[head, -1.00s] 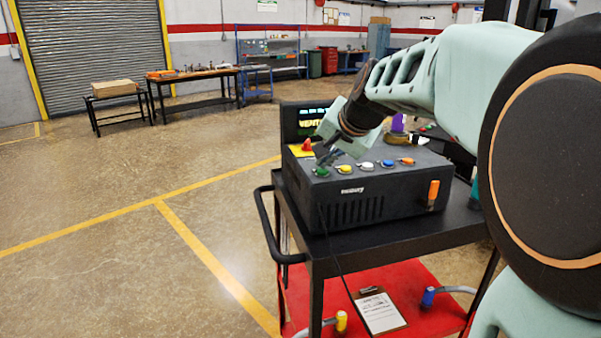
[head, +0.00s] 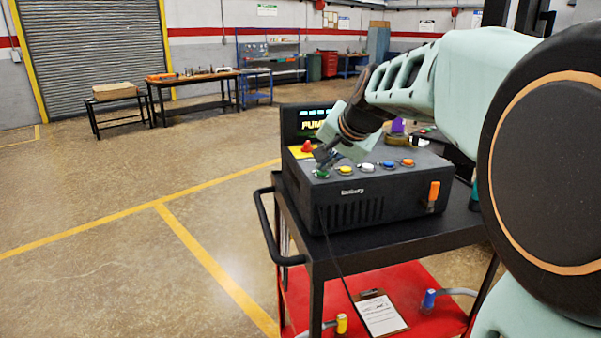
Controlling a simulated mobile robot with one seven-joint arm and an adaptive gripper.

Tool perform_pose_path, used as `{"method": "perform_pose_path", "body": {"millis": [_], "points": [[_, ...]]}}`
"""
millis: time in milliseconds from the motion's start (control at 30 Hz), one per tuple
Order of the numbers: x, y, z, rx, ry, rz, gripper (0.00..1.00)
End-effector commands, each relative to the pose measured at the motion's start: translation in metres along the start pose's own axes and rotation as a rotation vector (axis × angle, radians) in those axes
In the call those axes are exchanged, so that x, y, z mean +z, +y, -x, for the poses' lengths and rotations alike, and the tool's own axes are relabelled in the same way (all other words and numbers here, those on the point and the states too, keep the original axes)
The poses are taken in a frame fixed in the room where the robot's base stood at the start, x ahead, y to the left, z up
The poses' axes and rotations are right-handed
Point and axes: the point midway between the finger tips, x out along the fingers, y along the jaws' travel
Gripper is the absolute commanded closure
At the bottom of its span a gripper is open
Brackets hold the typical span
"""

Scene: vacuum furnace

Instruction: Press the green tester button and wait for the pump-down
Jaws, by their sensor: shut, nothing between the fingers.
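The dark tester box (head: 360,209) stands on a black cart. Its top front edge carries a row of coloured buttons, with the green button (head: 320,173) at the left end. My gripper (head: 323,160) is shut and empty, its tips just above and beside the green button; I cannot tell whether they touch it.
Yellow (head: 345,170), white (head: 366,166), blue (head: 388,164) and orange (head: 407,162) buttons sit close to the right of the green one. A red emergency knob (head: 307,146) stands behind it. The cart's red lower shelf (head: 425,270) holds a clipboard (head: 381,314). Open floor lies left.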

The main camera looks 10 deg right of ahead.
Motion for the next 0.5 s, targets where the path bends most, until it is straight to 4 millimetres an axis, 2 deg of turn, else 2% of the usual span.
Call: {"method": "perform_pose_path", "body": {"millis": [267, 500], "points": [[0.0011, 0.0004, -0.0005, 0.001, -0.003, 0.0, 1.0], [-0.0041, -0.005, 0.0067, 0.001, -0.003, 0.0, 1.0]]}}
